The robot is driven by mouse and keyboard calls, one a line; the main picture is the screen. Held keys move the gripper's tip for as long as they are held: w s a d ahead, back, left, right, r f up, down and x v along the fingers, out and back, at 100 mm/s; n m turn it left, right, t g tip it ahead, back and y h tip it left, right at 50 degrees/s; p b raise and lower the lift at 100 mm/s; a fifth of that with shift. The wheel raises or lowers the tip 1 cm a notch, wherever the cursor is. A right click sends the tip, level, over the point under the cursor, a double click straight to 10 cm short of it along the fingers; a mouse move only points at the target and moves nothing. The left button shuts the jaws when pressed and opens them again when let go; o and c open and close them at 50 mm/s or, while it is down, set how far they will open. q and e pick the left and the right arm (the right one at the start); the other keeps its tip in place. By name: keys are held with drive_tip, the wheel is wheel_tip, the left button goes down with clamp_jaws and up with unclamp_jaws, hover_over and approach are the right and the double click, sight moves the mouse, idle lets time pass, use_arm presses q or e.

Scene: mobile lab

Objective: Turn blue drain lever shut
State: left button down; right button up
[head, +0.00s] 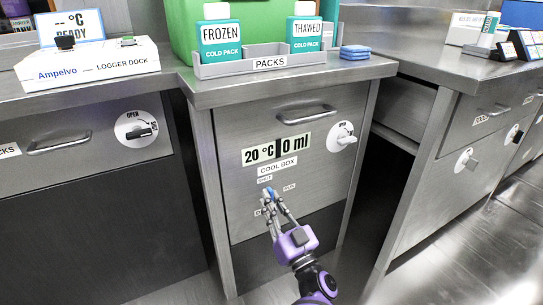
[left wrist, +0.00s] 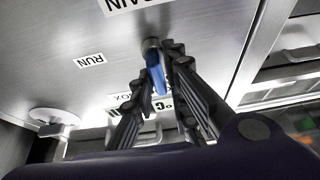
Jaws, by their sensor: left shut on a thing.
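The blue drain lever (head: 270,193) sits low on the front of the cool box cabinet (head: 236,200), under a "COOL BOX" label. Small labels surround it: one above that seems to read "SHUT" (head: 264,179), "RUN" (head: 289,187) to its right, and one below, partly hidden by my fingers. My left gripper (head: 273,207) is shut on the lever. In the left wrist view the lever (left wrist: 157,75) shows as a blue bar between the fingers (left wrist: 166,68), below a round pivot. Its exact angle is hard to tell. My right gripper is not in view.
A display reading "20 °C 0 ml" (head: 277,148), a drawer handle (head: 307,115) and a white knob (head: 341,137) are above the lever. A packs tray (head: 240,66) stands on top. Neighbouring counters flank the cabinet, with a dark gap (head: 388,180) on the right.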

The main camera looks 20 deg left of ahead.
use_arm(q)
drive_tip(key=shift+w+d, duration=0.2)
drive_tip(key=shift+d, duration=0.15)
drive_tip(key=c, duration=1.8)
unclamp_jaws()
drive_tip(key=v, duration=1.2)
drive_tip(key=shift+s+r, duration=0.1)
